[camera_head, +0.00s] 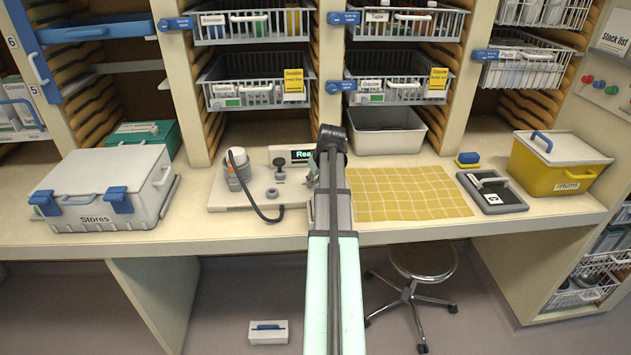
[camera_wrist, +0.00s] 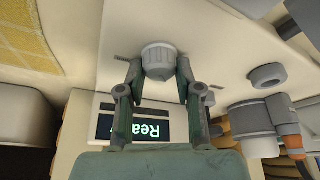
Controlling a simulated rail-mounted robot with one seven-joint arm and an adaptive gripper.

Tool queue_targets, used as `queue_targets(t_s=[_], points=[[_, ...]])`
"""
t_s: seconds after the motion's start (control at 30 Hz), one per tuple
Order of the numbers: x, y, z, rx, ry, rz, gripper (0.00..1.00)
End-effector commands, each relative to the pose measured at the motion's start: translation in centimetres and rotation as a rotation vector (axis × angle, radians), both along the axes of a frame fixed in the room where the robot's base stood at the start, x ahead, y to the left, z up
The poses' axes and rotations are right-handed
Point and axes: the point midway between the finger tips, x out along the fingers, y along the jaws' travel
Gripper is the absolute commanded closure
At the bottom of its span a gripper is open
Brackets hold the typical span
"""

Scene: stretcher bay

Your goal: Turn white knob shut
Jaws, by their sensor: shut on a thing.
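The white knob (camera_wrist: 159,58) is round with a ribbed rim and shows in the wrist view at upper centre. My gripper (camera_wrist: 160,70) has one finger on each side of it, shut on it. The knob sits on a pale panel unit (camera_head: 226,194) on the counter. A green-lit display (camera_wrist: 143,130) reading "Rea..." is next to it, and it also shows in the head view (camera_head: 302,155). The knob's turn position cannot be told.
A yellow mat (camera_head: 405,193) lies at right. A Stores case (camera_head: 105,188) stands at left, a yellow returns bin (camera_head: 555,165) at far right.

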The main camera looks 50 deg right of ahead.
Motion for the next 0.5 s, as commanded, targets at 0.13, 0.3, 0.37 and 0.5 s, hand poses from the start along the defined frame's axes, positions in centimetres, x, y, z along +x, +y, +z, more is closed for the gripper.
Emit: queue_targets(t_s=[0.13,0.3,0.37,0.5], points=[[-0.06,0.05,-0.08,0.001,0.003,0.014,1.00],[-0.07,0.06,-0.09,0.001,0.003,0.015,1.00],[-0.07,0.06,-0.09,0.002,0.003,0.014,1.00],[-0.07,0.06,-0.09,0.001,0.003,0.014,0.48]])
